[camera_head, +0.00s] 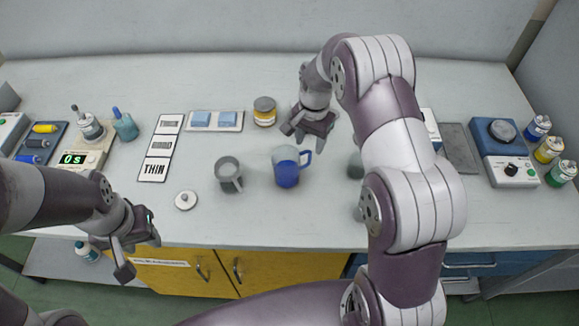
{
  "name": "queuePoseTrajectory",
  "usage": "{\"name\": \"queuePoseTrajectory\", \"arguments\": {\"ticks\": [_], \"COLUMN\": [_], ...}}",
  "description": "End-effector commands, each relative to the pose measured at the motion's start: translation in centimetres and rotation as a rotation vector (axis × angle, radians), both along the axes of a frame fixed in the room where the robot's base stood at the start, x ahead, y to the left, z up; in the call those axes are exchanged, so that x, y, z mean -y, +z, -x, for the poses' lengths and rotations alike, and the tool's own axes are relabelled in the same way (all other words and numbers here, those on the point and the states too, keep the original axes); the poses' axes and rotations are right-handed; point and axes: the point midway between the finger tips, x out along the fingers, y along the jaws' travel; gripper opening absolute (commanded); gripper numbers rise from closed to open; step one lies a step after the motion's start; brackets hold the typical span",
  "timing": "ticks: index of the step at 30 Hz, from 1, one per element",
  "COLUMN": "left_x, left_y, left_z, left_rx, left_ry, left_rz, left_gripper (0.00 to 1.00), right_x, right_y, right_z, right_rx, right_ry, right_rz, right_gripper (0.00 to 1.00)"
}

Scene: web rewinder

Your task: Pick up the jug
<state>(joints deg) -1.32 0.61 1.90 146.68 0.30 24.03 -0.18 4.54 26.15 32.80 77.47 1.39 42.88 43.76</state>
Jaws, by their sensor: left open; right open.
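A blue jug (287,172) with a handle on its right side stands upright on the table near the middle. Its lower part is a deeper blue than its rim. My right gripper (310,135) is open and empty, above and slightly right of the jug, apart from it. My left gripper (135,250) is open and empty at the table's front edge, far to the left of the jug. Part of the table right of the jug is hidden behind my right arm.
A grey mug (229,174) stands left of the jug, with a white lid (186,200) in front. Labelled cards (153,170) and a timer device (80,160) lie left. A stirrer-like unit (503,150) and several bottles stand right.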

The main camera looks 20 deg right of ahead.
Motion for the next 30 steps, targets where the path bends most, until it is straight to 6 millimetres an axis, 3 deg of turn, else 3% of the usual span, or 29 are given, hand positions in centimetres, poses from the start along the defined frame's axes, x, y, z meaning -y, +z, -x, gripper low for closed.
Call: {"name": "queuePoseTrajectory", "arguments": {"ticks": [12,21,26,30], "left_x": [0.0,0.0,0.0,0.0], "left_y": [1.4,1.4,1.4,1.4], "left_z": [0.0,0.0,0.0,0.0], "left_rx": [0.000,0.000,0.000,0.000], "left_ry": [0.000,0.000,0.000,0.000], "left_rz": [0.000,0.000,0.000,0.000], "left_gripper": [0.43,0.43,0.43,0.43], "right_x": [-0.2,-0.2,-0.2,-0.2], "right_y": [-6.5,-7.4,-7.4,-7.4], "right_z": [0.1,0.0,0.0,0.0], "right_rx": [0.001,0.004,0.004,0.004], "right_ry": [0.003,0.003,0.003,0.003], "right_rz": [0.001,0.000,0.000,0.000], "right_gripper": [0.50,0.50,0.00,0.00]}}
